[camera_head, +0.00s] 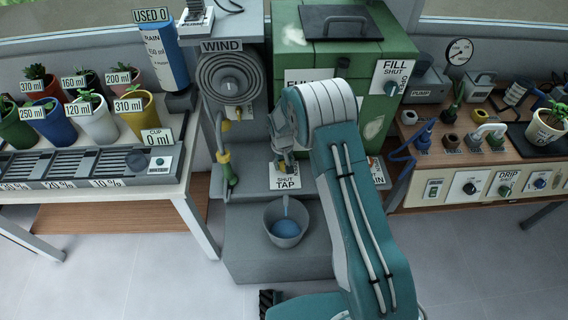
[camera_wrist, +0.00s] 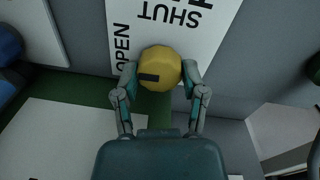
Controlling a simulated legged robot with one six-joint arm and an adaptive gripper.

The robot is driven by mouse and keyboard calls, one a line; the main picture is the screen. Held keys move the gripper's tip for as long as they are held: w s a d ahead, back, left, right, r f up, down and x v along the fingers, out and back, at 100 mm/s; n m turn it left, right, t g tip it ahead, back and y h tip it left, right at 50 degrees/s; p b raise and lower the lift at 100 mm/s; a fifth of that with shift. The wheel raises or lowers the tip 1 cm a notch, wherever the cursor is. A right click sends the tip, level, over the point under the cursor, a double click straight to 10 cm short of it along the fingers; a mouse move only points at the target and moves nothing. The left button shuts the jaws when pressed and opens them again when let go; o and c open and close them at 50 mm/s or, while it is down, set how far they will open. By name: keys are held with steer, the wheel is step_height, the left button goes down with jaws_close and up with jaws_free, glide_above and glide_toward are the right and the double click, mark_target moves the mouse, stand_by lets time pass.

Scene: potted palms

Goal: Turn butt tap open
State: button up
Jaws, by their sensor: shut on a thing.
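The butt tap's round yellow knob (camera_wrist: 160,68) sits in front of a white plate (camera_wrist: 205,22) marked SHUT and OPEN. A black bar on the knob lies to the left of its middle, on the side of the word OPEN. My gripper (camera_wrist: 160,76) has one finger on each side of the knob and is shut on it. In the head view my gripper (camera_head: 283,152) is at the tap, above the SHUT TAP label (camera_head: 286,183), and hides most of the knob. A grey bucket (camera_head: 270,219) stands below with blue in it; a pale blue streak shows above it.
The green water butt (camera_head: 345,55) stands behind my arm. A hose reel (camera_head: 228,78) hangs to the left. Benches with potted plants (camera_head: 96,118) and with pump and drip controls (camera_head: 490,185) stand left and right.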

mark_target(281, 164)
steer(key=shift+m, duration=0.3)
steer(key=o, duration=1.2)
steer(key=shift+c, duration=0.2)
steer(key=shift+a, duration=0.1)
step_height(281, 164, up, 12)
steer(key=shift+a, duration=0.35)
steer(key=shift+f, duration=0.1)
